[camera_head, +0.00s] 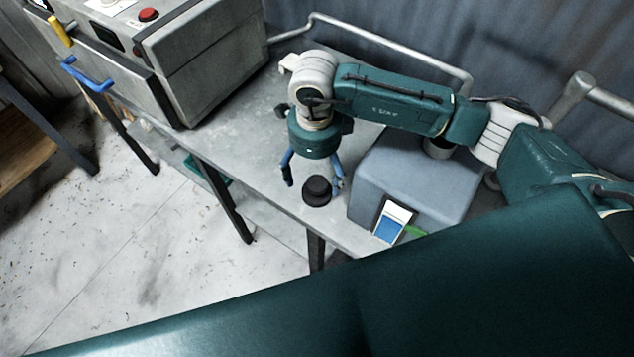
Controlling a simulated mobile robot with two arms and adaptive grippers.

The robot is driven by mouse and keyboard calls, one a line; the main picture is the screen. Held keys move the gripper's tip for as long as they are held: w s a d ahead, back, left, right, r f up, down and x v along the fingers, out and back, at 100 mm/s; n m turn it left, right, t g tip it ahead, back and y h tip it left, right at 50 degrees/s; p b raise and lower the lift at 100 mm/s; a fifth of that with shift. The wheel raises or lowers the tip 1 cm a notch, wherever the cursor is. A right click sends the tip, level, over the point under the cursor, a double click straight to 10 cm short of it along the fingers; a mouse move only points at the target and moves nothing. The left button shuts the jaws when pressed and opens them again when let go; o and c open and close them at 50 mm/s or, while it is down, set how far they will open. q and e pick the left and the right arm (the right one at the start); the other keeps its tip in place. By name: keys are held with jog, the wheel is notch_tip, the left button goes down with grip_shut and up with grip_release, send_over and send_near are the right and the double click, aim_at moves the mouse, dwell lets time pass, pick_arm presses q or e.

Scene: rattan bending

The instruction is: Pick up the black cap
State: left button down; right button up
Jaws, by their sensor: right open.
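The black cap (317,191) is a small round dark piece standing on the grey table (240,115) near its front edge. My right gripper (314,182) points down at it with its fingers spread, one to the left of the cap and one at its right side. The fingers look open, and I cannot tell whether the right one touches the cap. My left gripper is not in view.
A blue-grey box (415,175) stands just right of the cap, with a blue-and-white card (392,222) at its front. A large grey machine (195,60) with a red button stands at the back left. A metal rail (390,42) runs behind.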

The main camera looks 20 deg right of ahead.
aim_at(316, 182)
jog(key=shift+f, duration=0.35)
notch_tip(316, 182, down, 5)
jog(key=p, duration=0.3)
jog(key=shift+s, duration=0.1)
jog(key=shift+f, duration=0.3)
jog(key=c, duration=1.4)
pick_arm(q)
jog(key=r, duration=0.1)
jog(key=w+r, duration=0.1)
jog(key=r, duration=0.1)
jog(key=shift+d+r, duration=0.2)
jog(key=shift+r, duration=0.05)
pick_arm(e)
jog(key=shift+r, duration=0.15)
